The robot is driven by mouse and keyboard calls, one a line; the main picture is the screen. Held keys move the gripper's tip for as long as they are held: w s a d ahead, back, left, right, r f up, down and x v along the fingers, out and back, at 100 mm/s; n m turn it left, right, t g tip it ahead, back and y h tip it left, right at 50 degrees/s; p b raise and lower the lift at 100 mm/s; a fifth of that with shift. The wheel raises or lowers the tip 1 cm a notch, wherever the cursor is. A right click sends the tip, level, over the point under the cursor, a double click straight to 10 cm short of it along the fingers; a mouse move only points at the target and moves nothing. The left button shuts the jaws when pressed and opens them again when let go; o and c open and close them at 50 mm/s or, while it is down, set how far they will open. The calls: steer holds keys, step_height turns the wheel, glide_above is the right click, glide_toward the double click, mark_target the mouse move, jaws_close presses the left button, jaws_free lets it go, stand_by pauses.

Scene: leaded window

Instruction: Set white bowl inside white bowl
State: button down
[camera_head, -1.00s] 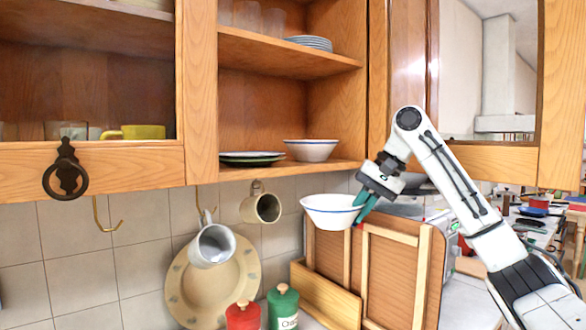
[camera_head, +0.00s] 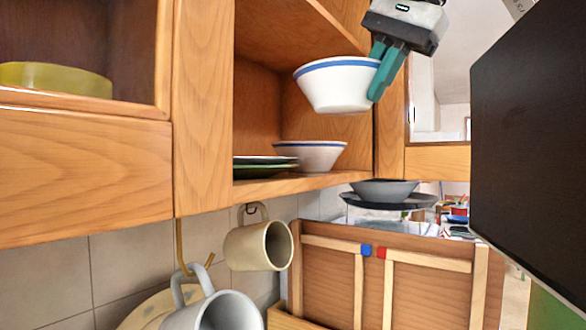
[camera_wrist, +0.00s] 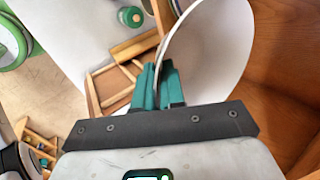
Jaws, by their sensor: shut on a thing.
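A white bowl with a blue rim band (camera_head: 338,84) hangs in the air in front of the open cupboard in the head view. My gripper (camera_head: 385,72) is shut on its right rim with green fingers. Another white bowl (camera_head: 312,157) stands upright on the lower cupboard shelf, below the held bowl and apart from it. In the wrist view my gripper (camera_wrist: 157,88) pinches the wall of the held bowl (camera_wrist: 208,52). The shelf bowl cannot be made out in the wrist view.
Dark plates (camera_head: 262,166) lie on the shelf (camera_head: 270,188) left of the standing bowl. A cupboard post (camera_head: 200,110) is at the left. A beige mug (camera_head: 258,246) and a white mug (camera_head: 212,310) hang below. A wooden rack (camera_head: 425,275) stands lower right.

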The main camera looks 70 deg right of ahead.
steer(key=p, duration=0.6)
glide_above(330, 157)
steer(key=shift+s+a+r, duration=0.1)
steer(key=shift+a+r, duration=0.05)
steer(key=shift+r, duration=0.05)
steer(key=shift+d+f, duration=0.2)
steer(key=shift+f, duration=0.95)
step_height(330, 157, down, 4)
steer(key=shift+f+p, duration=0.25)
steer(key=shift+p, duration=0.1)
steer(key=shift+d+f+p, duration=0.2)
steer(key=shift+d+p, duration=0.05)
steer(key=shift+p, duration=0.05)
steer(key=shift+f, duration=0.15)
